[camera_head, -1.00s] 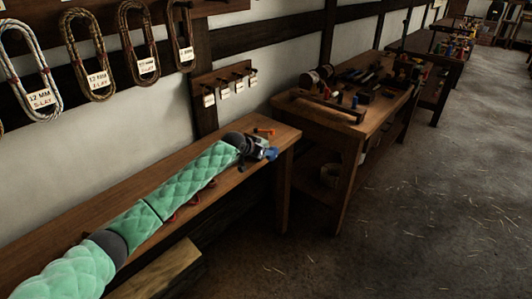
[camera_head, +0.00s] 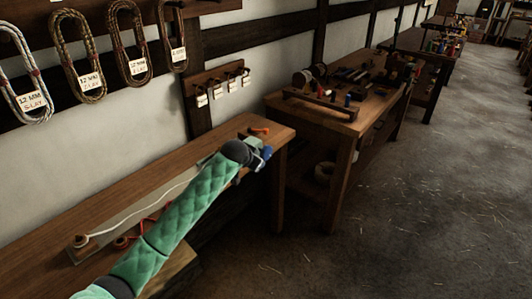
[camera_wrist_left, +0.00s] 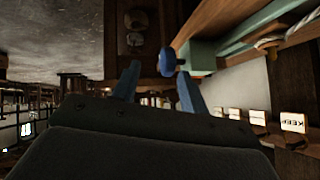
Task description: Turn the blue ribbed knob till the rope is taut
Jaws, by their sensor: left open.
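The blue knob (camera_wrist_left: 168,62) shows in the left wrist view, on a short stem at the end of a teal block (camera_wrist_left: 202,54). Its ribs are too small to make out. My left gripper (camera_wrist_left: 158,74) is open, with the knob near its fingertips, closer to the right finger. I cannot tell whether they touch. In the head view my left gripper (camera_head: 260,154) is at the bench's far end; its wrist largely hides the block. The pale rope (camera_head: 150,204) runs along a board from a peg (camera_head: 80,241) and bends slightly, so it looks slack. My right gripper is not in view.
The wooden bench (camera_head: 50,226) stands along the wall. A red cord (camera_head: 122,242) lies beside the board, partly behind my arm. An orange item (camera_head: 259,130) lies behind my wrist. A second bench (camera_head: 290,107) with tools stands beyond a gap. The floor at right is clear.

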